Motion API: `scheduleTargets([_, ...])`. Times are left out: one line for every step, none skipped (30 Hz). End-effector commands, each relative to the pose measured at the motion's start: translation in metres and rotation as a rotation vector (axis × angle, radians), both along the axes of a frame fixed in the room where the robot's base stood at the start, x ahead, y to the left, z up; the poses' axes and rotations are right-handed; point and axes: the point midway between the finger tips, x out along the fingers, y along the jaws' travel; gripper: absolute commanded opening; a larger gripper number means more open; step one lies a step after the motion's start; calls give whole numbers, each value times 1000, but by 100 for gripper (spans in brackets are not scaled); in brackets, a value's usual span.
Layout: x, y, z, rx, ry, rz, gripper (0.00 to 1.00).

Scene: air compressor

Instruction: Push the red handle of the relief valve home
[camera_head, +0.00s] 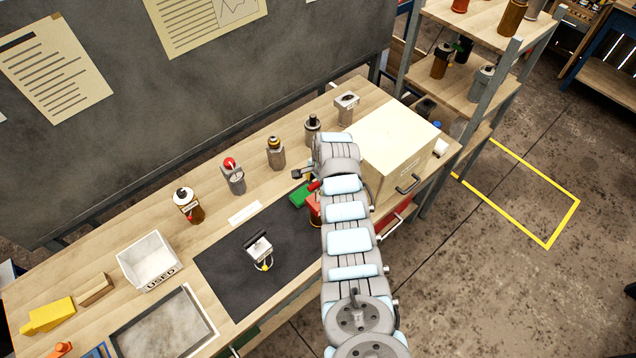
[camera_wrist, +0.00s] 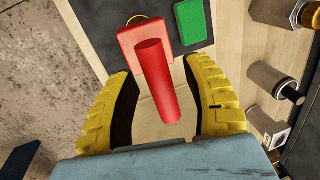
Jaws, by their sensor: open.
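The relief valve has a pinkish-red block-like body (camera_wrist: 128,38) with a brass ring at its top edge in the wrist view. Its red rod-shaped handle (camera_wrist: 160,85) extends from the body toward my wrist. My gripper (camera_wrist: 155,75) is open, with one yellow, dark-lined finger on each side of the handle. Gaps show between the handle and both fingers. In the head view the red body (camera_head: 314,209) and the handle (camera_head: 314,186) show at the left edge of my arm, which hides part of them. I cannot tell how far in the handle sits.
A green block (camera_head: 299,196) lies beside the valve on the dark mat (camera_head: 222,268). A small metal fitting (camera_head: 260,250) stands on the mat. Several bottles and canisters line the bench's back. A pale box (camera_head: 400,145) stands right of my arm, a "USED" bin (camera_head: 162,276) at left.

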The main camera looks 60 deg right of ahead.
Motion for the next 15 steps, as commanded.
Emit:
scheduleTargets([0,0,0,0,0,0,50])
scheduleTargets([0,0,0,0,0,0,50])
scheduleTargets([0,0,0,0,0,0,50])
scheduleTargets([0,0,0,0,0,0,50])
scheduleTargets([0,0,0,0,-1,0,50])
scheduleTargets([0,0,0,0,0,0,50])
scheduleTargets([0,0,0,0,-1,0,50])
scheduleTargets([0,0,0,0,-1,0,41])
scheduleTargets([0,0,0,0,-1,0,30])
scheduleTargets([0,0,0,0,-1,0,21])
scheduleTargets([0,0,0,0,-1,0,13])
scheduleTargets([0,0,0,0,-1,0,1])
scheduleTargets([0,0,0,0,-1,0,0])
scheduleTargets([0,0,0,0,-1,0,0])
scheduleTargets([0,0,0,0,-1,0,0])
